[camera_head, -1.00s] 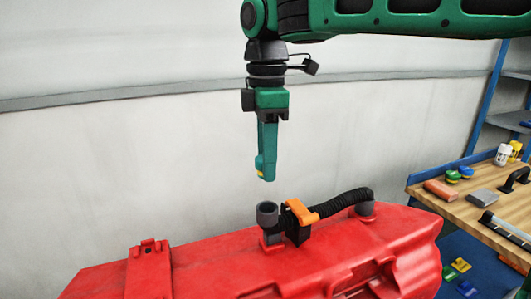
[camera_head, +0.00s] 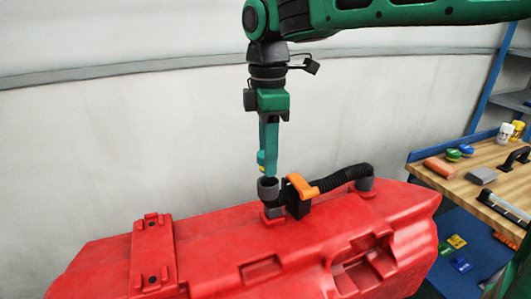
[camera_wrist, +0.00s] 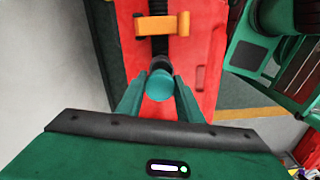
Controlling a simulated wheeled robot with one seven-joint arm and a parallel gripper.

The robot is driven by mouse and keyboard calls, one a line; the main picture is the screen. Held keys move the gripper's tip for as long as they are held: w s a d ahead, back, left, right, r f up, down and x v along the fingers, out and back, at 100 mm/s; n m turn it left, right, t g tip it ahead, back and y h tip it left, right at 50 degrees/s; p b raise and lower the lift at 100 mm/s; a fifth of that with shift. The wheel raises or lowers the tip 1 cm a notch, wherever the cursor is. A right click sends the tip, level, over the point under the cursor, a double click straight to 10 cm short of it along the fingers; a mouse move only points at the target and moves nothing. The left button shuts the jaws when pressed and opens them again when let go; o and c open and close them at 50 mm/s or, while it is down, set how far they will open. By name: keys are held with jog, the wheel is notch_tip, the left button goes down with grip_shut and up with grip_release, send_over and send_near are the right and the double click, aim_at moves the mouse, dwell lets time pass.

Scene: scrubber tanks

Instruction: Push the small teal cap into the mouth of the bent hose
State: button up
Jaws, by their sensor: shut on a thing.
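The small teal cap (camera_wrist: 159,85) sits between the two teal fingers of my gripper (camera_wrist: 159,92) in the wrist view. The gripper is shut on it. In the head view my gripper (camera_head: 267,168) points straight down, its fingertips just above the grey mouth of the bent hose (camera_head: 268,188). The head view does not show clearly whether the cap touches the rim. In the wrist view the cap covers most of the mouth, and only a dark part of it (camera_wrist: 160,64) shows beyond the cap.
The black corrugated hose (camera_head: 340,178) runs right from an orange clamp (camera_head: 299,186) on top of the red tank (camera_head: 215,250). A wooden workbench (camera_head: 475,185) with several tools and blocks stands at the right. A pale wall is behind.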

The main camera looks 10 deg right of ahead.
jog(key=shift+f, duration=0.2)
jog(key=shift+d+f, duration=0.1)
jog(key=shift+f, duration=0.35)
jog(key=shift+f, duration=0.15)
dwell(0.4)
jog(key=shift+f, duration=0.55)
jog(key=shift+s+f, duration=0.2)
jog(key=shift+f, duration=0.4)
dwell(0.4)
dwell(0.5)
jog(key=o, duration=1.4)
